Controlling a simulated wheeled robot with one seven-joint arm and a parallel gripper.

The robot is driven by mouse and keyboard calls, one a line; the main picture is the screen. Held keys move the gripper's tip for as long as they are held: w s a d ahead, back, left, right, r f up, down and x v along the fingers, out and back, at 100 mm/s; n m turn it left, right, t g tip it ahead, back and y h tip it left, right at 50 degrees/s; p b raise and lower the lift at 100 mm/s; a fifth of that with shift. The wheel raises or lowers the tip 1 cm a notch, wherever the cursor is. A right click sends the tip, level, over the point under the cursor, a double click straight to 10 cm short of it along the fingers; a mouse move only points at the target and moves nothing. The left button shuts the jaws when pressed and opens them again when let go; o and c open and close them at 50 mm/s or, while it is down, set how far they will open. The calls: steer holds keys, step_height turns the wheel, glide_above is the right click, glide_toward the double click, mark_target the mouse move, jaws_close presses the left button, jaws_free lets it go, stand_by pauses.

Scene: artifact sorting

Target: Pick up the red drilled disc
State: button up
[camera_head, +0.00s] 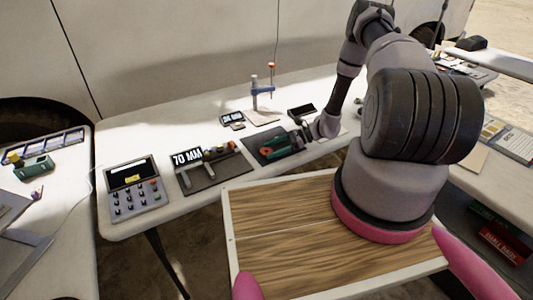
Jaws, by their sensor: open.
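A small red round piece (266,142) shows on a dark mat (258,158) on the white table, beside or against a green piece (284,149). It may be the red drilled disc, but it is too small to make out any holes. My gripper (302,134) is over the right side of this mat, at the end of my arm reaching in from the right. It is open and close to the green piece. I cannot tell whether it touches anything. My wrist hides the mat's right end.
A second dark mat (216,176) with several small pieces and a "70 MM" display (187,158) lies to the left, with a keypad device (134,190) beyond it. A small stand (262,93) rises behind. A wood-topped tray (275,260) is in front.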

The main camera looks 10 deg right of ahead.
steer(key=c, duration=1.1)
steer(key=shift+r, duration=0.1)
